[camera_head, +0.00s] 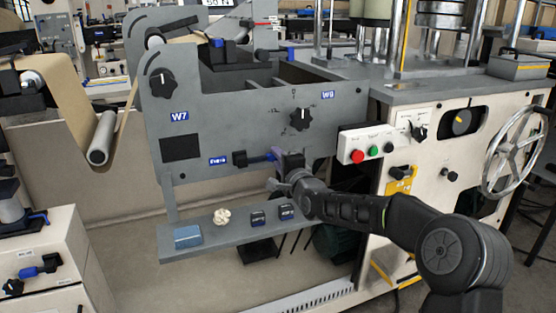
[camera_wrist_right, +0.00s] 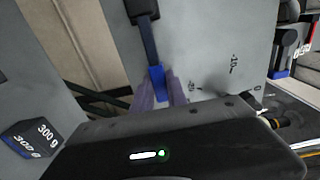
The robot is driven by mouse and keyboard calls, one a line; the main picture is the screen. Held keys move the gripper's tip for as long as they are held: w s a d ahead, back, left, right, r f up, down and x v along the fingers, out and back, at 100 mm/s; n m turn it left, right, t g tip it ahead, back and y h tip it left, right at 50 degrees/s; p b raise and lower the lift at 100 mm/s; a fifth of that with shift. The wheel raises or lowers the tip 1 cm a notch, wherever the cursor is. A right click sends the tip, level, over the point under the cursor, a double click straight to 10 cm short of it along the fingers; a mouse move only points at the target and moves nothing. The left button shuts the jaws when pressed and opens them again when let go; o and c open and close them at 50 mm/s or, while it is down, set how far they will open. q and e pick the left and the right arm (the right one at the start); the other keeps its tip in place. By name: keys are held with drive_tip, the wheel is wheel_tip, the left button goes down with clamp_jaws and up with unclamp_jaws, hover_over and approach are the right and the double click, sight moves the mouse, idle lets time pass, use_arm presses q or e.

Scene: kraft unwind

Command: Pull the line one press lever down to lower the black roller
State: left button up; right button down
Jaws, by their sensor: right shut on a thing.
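A press lever with a black pivot block (camera_head: 240,158) and a blue handle (camera_head: 260,158) sticks out roughly level to the right from the grey panel, beside a small blue label. My right gripper (camera_head: 283,165) is at the handle's right end. In the right wrist view the blue lever tip (camera_wrist_right: 157,82) lies between the two fingers of my right gripper (camera_wrist_right: 160,95), which are shut on it. The gripper hides part of the handle in the head view. I cannot make out the black roller for certain. My left gripper is not in view.
Below the lever a grey shelf (camera_head: 215,240) holds a blue box (camera_head: 187,236), a cream knotted thing (camera_head: 222,217) and two black weights (camera_head: 258,219). A control box (camera_head: 366,143) with red and green buttons and a handwheel (camera_head: 514,150) are to the right.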

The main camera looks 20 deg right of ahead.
drive_tip(key=shift+f, duration=0.15)
drive_tip(key=c, duration=1.3)
unclamp_jaws()
drive_tip(key=s, duration=0.4)
drive_tip(key=s+p, duration=0.1)
drive_tip(key=s, duration=0.2)
drive_tip(key=shift+s+d, duration=0.2)
drive_tip(key=shift+s, duration=0.2)
